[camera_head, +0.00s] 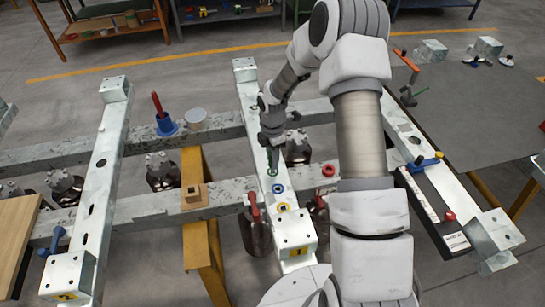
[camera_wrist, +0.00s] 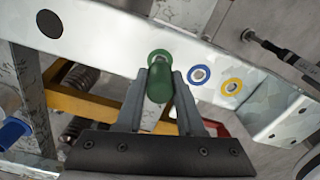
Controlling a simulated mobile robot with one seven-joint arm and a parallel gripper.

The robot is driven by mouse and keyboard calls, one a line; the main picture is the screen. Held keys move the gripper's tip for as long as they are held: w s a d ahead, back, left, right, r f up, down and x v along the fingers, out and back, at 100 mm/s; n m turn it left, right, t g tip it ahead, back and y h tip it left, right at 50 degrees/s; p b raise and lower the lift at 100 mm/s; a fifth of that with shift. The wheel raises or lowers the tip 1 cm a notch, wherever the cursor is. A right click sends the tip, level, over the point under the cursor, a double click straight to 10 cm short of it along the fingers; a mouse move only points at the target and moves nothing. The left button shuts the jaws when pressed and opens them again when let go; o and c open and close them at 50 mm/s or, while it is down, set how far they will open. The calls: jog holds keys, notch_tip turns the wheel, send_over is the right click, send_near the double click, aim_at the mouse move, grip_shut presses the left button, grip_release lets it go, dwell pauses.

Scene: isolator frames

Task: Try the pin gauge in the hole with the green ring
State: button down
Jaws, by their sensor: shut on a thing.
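My gripper (camera_head: 271,140) is shut on the green handle of the pin gauge (camera_wrist: 160,85), also visible in the head view (camera_head: 273,158). The gauge is over the green ring (camera_wrist: 151,56) on the pale crossbar. In the head view the green ring (camera_head: 272,172) shows just below the handle. The pin's tip is hidden behind the handle in the wrist view, so I cannot tell whether it is in the hole. On the same bar lie a blue ring (camera_wrist: 200,74) and a yellow ring (camera_wrist: 231,87).
A dark table (camera_head: 485,110) is at right.

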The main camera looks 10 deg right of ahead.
jog(key=shift+f, duration=0.4)
jog(key=shift+r, duration=0.15)
dwell(0.5)
jog(key=shift+r+p, duration=2.5)
jog(key=shift+r, duration=1.2)
